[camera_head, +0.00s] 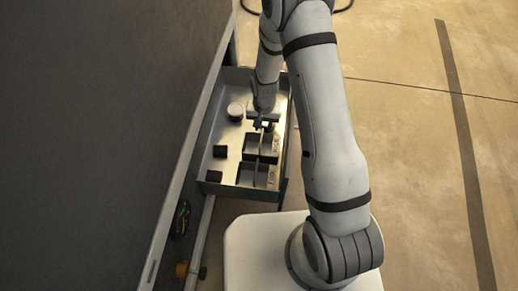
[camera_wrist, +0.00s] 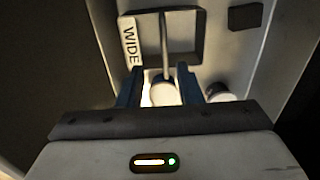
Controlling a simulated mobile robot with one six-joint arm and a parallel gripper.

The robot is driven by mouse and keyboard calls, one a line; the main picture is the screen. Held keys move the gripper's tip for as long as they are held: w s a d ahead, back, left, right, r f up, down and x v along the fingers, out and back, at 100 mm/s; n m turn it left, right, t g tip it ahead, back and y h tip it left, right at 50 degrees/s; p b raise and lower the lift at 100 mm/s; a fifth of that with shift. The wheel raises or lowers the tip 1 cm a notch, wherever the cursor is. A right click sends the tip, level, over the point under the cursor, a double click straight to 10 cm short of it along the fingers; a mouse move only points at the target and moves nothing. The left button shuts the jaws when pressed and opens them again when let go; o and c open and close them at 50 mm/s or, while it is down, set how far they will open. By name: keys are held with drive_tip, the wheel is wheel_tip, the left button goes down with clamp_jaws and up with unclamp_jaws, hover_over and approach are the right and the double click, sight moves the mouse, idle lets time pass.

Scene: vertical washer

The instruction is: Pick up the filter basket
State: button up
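The filter basket cannot be told for certain. In the wrist view, a thin grey upright handle (camera_wrist: 165,45) rises at a square opening marked WIDE (camera_wrist: 131,42), with a pale round end (camera_wrist: 165,94) nearer the camera. My gripper (camera_wrist: 160,75) has its two dark blue fingers apart, one on each side of the handle, with gaps visible. In the head view, my gripper (camera_head: 262,124) points down over the drawer, at the far edge of the upper square opening (camera_head: 251,144). A second square opening (camera_head: 246,174) lies nearer. The inside of the openings is mostly hidden.
The metal drawer (camera_head: 213,187) stands out from the dark cabinet (camera_head: 100,130) at left. A white round cap (camera_head: 236,111) and small black square pieces (camera_head: 220,151) are in the drawer. Drawer walls stand close around my gripper. The floor (camera_head: 410,130) at right is clear.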

sight(261, 139)
drive_tip(key=f+b, duration=0.1)
drive_tip(key=f, duration=0.2)
drive_tip(key=f+b, duration=0.1)
drive_tip(key=f, duration=0.2)
drive_tip(key=w+f+b, duration=0.1)
drive_tip(key=f, duration=0.3)
drive_tip(key=shift+a+b, duration=0.25)
drive_tip(key=shift+b, duration=0.05)
clamp_jaws()
idle(1.0)
